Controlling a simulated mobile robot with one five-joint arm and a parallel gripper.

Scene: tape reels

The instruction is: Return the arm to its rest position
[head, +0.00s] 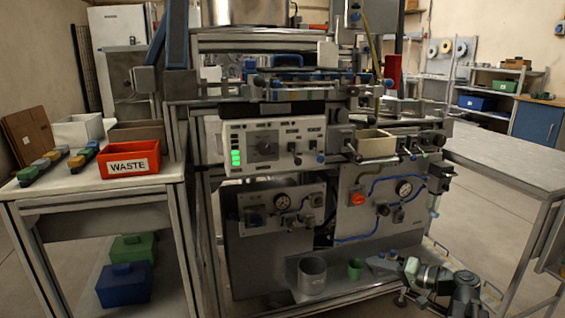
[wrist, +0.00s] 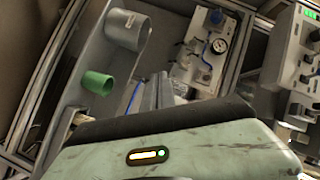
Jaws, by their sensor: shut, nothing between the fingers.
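My arm shows low at the right of the head view, in front of the machine's lower shelf. My gripper (head: 378,262) points left there, toward a small green cup (head: 355,268), and looks apart from it. In the wrist view my gripper (wrist: 158,92) has its two grey fingers together with nothing between them. The green cup (wrist: 97,83) and a larger grey cup (wrist: 127,30) lie to the left of the fingers in that view.
The grey cup (head: 312,275) stands on the lower shelf (head: 345,285). The machine with its control panel (head: 275,144) and gauges rises behind. A table (head: 500,165) stands at the right, and a red waste bin (head: 129,158) sits on the left bench.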

